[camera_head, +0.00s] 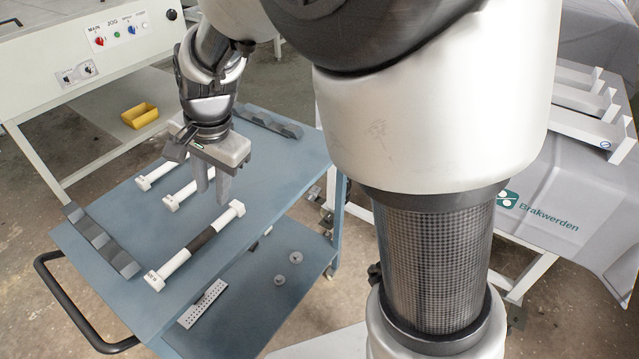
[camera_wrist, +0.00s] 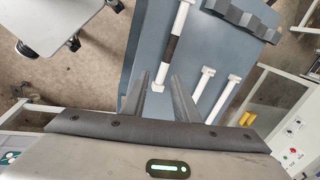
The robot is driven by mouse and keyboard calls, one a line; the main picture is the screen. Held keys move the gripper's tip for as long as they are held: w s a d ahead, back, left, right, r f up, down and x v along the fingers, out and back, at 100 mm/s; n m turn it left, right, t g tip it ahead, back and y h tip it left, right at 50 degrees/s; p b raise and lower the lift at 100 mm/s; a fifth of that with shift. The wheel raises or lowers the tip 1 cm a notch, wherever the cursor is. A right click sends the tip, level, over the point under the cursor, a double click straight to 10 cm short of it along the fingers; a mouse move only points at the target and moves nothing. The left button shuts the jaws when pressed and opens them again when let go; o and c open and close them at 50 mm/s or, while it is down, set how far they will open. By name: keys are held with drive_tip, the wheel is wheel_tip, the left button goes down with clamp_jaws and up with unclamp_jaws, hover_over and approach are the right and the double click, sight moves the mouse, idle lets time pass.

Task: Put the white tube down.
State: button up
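Three white tubes lie on the blue cart top. The nearest tube (camera_head: 178,265) has a dark middle section and square end pieces, and it lies near the cart's front right edge. The second tube (camera_head: 182,196) and the third tube (camera_head: 157,174) lie behind it, partly hidden by my gripper. My gripper (camera_head: 211,190) is above the cart top, fingers pointing down, open and empty. In the wrist view my gripper (camera_wrist: 159,97) shows its fingers apart, with the near end of the dark-banded tube (camera_wrist: 182,19) showing between them, beyond the tips.
Dark grey notched racks stand at the cart's left (camera_head: 101,240) and far right (camera_head: 268,122) edges. A perforated white block (camera_head: 203,304) and small round parts lie on the lower shelf. A control panel machine (camera_head: 90,50) is behind; a yellow bin (camera_head: 140,115) sits beneath it.

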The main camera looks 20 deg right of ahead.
drive_tip(key=s+d+r+n+t+h, duration=0.1)
drive_tip(key=s+d+r+n, duration=0.3)
drive_tip(key=s+d, duration=0.4)
drive_tip(key=s+d+r+n+t+h, duration=0.1)
drive_tip(key=s+d+r+n, duration=0.3)
drive_tip(key=s+d, duration=0.5)
wheel_tip(320, 180, up, 2)
drive_tip(key=shift+s+r+n+t, duration=0.15)
drive_tip(key=shift+s+n+t, duration=0.2)
drive_tip(key=shift+t, duration=0.35)
